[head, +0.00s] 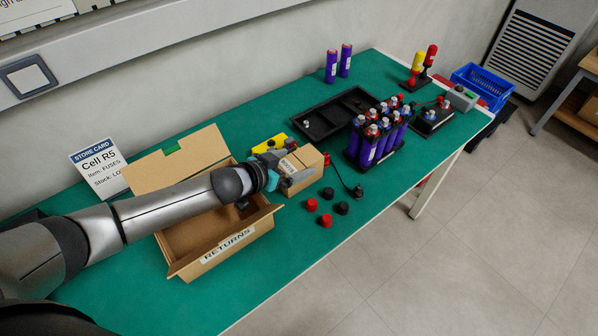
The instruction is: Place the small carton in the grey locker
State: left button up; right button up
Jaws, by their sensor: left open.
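The small carton (309,159) is a brown cardboard box standing on the green table, just right of the open returns box. My left gripper (292,170) reaches in from the left over the returns box and is at the carton's left side. It is open, with one grey finger along the carton's near side. The far finger is partly hidden, and I cannot tell whether either finger touches the carton. My right gripper is out of view. I see nothing that is clearly the grey locker.
The returns box (228,250) lies open beneath my left arm. Several red and black caps (325,220) lie right of the carton. A black rack of purple cells (377,160) and a black tray (318,120) stand beyond. A louvred grey unit (535,50) stands at the back right.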

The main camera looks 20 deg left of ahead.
pick_arm(q)
jog(key=shift+w+d, duration=0.1)
jog(key=shift+c, duration=0.4)
grip_shut()
dwell(0.4)
